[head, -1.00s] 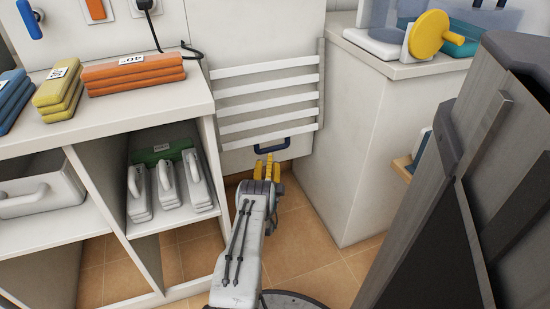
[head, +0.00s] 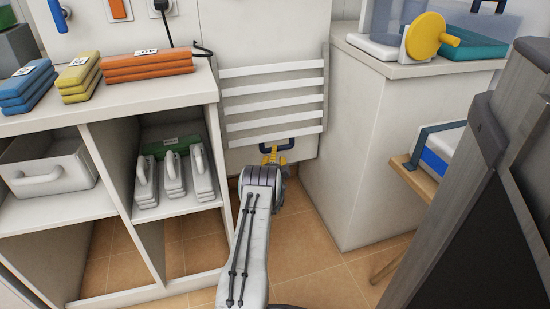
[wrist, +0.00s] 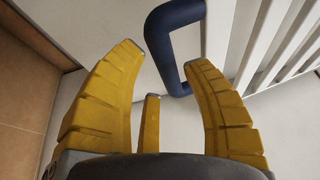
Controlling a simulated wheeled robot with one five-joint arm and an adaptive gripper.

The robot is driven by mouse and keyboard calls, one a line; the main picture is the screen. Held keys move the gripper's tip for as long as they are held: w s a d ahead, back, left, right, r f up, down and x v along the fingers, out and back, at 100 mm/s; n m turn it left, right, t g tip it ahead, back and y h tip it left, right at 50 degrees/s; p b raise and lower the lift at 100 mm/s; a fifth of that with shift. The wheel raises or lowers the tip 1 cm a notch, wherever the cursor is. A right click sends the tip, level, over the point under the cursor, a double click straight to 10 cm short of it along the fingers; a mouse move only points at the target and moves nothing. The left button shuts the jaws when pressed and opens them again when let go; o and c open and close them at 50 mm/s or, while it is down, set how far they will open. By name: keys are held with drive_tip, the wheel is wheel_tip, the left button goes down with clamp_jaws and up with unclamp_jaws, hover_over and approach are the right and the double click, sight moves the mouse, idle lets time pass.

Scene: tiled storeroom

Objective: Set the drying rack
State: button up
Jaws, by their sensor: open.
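The drying rack (head: 272,103) is a white slatted frame folded flat against the white wall panel between the shelf unit and the right-hand cabinet. Its slats also show at the upper right of the wrist view (wrist: 262,45). A dark blue U-shaped handle (wrist: 160,40) hangs at its lower edge. My gripper (wrist: 164,56) has yellow fingers, spread open and empty. In the wrist view the handle lies ahead of and partly between the fingertips, close to the right one; I cannot tell if they touch. In the head view my gripper (head: 273,155) partly covers the handle.
The shelf unit (head: 110,108) at left holds colored stacks on top and white handled blocks below. The cabinet (head: 345,150) stands close on the right, with a yellow disc (head: 425,37) on top. Tiled floor (head: 310,245) lies between.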

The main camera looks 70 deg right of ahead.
drive_tip(key=shift+b+x, duration=0.75)
drive_tip(key=shift+x, duration=0.8)
drive_tip(key=shift+o, duration=0.3)
clamp_jaws()
